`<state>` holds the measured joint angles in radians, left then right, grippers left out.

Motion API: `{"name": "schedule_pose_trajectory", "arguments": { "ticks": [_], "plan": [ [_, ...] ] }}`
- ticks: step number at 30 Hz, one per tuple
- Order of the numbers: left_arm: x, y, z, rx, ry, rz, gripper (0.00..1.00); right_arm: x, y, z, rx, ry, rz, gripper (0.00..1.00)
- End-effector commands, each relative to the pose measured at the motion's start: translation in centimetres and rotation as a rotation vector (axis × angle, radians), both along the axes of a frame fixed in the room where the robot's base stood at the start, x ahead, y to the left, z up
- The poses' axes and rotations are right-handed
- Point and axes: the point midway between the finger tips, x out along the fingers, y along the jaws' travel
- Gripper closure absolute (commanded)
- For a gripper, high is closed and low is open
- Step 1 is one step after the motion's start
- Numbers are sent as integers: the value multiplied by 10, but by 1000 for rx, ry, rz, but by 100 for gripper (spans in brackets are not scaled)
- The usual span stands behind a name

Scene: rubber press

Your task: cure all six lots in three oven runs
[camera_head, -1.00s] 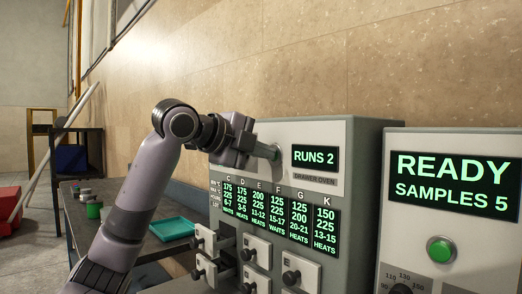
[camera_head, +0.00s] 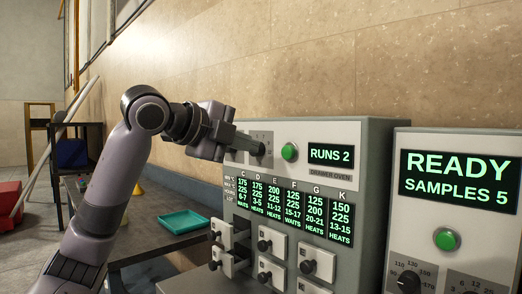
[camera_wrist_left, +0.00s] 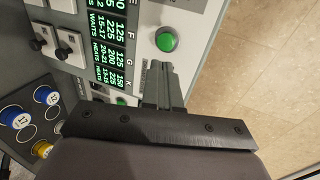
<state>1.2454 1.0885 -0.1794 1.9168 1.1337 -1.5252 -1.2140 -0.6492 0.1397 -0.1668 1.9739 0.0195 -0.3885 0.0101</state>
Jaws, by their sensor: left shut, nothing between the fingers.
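The grey drawer oven (camera_head: 375,150) stands at the centre of the head view, its display (camera_head: 331,156) reading RUNS 2. Its green button (camera_head: 289,151) is uncovered and also shows in the wrist view (camera_wrist_left: 166,40). My left gripper (camera_head: 262,148) is shut and empty, over the panel just left of the button; the wrist view shows its tips a little short of the button. A chart (camera_head: 290,210) lists columns C, D, E, F, G and K. Below are small drawers with black knobs (camera_head: 308,266); some at the left stick out. My right gripper is not in view.
A second machine (camera_head: 400,140) at the right reads READY, SAMPLES 5, with its own green button (camera_head: 447,239). A teal tray (camera_head: 186,223) lies on the dark table at left. The wrist view shows numbered blue (camera_wrist_left: 20,117) and yellow (camera_wrist_left: 42,149) round pieces.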

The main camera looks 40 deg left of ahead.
Motion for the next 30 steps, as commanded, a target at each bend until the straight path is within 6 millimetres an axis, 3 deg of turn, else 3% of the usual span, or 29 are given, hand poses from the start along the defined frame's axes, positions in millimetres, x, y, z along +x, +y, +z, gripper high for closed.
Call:
{"name": "schedule_pose_trajectory", "arguments": {
  "ticks": [3, 9, 30],
  "plan": [
    [-21, 3, 7, 3, -3, 2, 100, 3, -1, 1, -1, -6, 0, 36],
    [-37, 4, 12, 0, -2, 1, 100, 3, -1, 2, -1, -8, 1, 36],
    [-39, 4, 13, 0, -1, 1, 100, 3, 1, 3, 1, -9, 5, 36]
  ]
}}
